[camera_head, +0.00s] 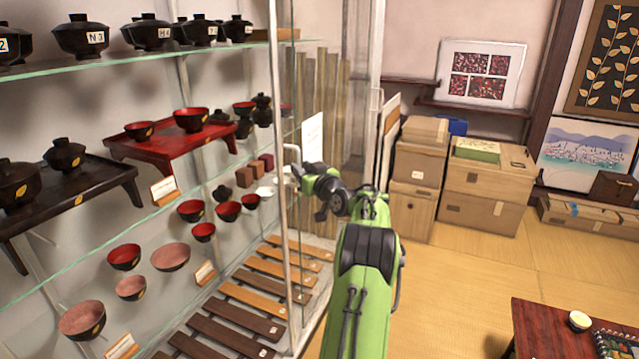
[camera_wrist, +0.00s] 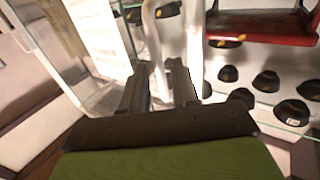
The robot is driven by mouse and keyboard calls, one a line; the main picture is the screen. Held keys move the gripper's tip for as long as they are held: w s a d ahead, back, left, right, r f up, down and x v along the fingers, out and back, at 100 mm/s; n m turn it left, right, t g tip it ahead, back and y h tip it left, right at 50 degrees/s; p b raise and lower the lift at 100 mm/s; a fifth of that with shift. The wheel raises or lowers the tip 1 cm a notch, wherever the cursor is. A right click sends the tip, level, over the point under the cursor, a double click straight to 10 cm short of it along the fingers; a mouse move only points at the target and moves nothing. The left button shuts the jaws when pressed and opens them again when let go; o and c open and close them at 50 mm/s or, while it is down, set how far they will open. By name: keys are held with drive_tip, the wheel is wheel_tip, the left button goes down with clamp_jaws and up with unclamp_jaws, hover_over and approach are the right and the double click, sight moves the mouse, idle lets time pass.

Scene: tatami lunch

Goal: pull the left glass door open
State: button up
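The left glass door is part of the glass display cabinet; its pale metal edge (camera_head: 277,95) runs top to bottom in the head view. A white bar handle (camera_head: 291,151) sticks out from that edge. My gripper (camera_head: 297,175) is at the handle's height, close against it. In the wrist view my gripper (camera_wrist: 160,68) has its two dark fingers apart, with the pale handle bar (camera_wrist: 153,35) running down between them. A gap seems to show beside the bar, so firm contact is not visible. My wrist hides the lower handle in the head view.
Behind the glass, shelves hold black and red lacquer bowls, with a red stand (camera_head: 165,135) and a black stand (camera_head: 70,200). Cardboard boxes (camera_head: 487,190) stand at the back wall. A low red table (camera_head: 550,325) is at lower right. Tatami floor (camera_head: 460,275) between is clear.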

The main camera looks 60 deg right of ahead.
drive_tip(key=v, duration=1.3)
drive_tip(key=shift+b, duration=0.4)
